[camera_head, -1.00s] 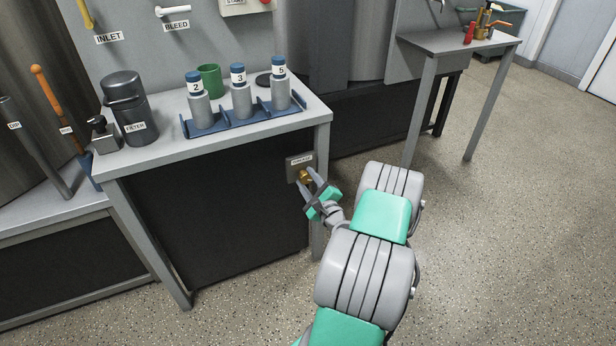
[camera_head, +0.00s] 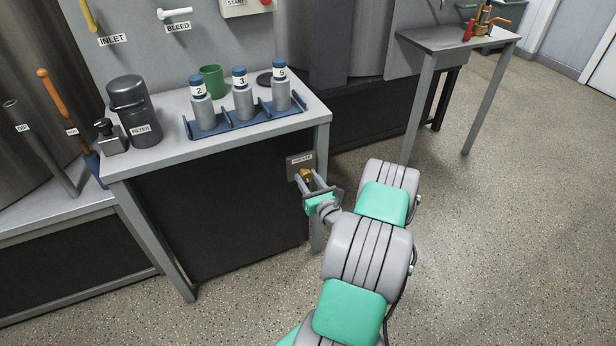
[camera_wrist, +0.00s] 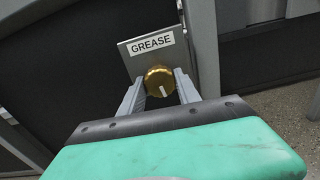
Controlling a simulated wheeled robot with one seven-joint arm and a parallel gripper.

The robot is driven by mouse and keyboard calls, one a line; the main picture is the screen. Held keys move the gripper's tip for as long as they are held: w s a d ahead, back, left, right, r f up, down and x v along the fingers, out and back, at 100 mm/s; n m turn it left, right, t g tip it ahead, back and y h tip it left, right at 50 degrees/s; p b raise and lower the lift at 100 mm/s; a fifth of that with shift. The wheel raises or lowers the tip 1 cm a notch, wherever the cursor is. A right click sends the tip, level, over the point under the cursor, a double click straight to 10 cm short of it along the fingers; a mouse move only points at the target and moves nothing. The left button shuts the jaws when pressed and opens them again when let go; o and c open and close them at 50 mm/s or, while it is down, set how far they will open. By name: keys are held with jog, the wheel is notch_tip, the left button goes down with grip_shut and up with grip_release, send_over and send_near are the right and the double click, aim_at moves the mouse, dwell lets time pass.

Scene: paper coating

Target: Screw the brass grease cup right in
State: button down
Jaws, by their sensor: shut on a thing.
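The brass grease cup (camera_wrist: 159,82) is a round knurled cap with a pale mark on its face, mounted on a grey plate (camera_wrist: 138,61) labelled GREASE. In the head view the cup (camera_head: 306,174) sits on the plate (camera_head: 299,161) at the right front of the bench. My gripper (camera_wrist: 159,88) is shut on the cup, with one finger on each side of it. In the head view my gripper (camera_head: 308,180) reaches the cup from the front right. The cup's thread and its seat behind are hidden.
The bench (camera_head: 255,135) above carries a blue rack (camera_head: 247,124) of numbered bottles, a green mug (camera_head: 212,80) and a dark filter canister (camera_head: 133,112). A bench leg (camera_head: 321,190) stands close to the right of the plate. The floor (camera_head: 480,240) at right is clear.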

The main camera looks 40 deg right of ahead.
jog(key=shift+m, duration=0.8)
jog(key=shift+f, duration=0.1)
jog(key=c, duration=0.9)
grip_release()
jog(key=shift+o, duration=0.2)
jog(key=shift+s, duration=0.1)
jog(key=b+v, duration=0.2)
jog(key=v, duration=0.5)
jog(key=shift+s+b, duration=0.3)
jog(key=shift+s, duration=0.05)
jog(key=shift+a, duration=0.2)
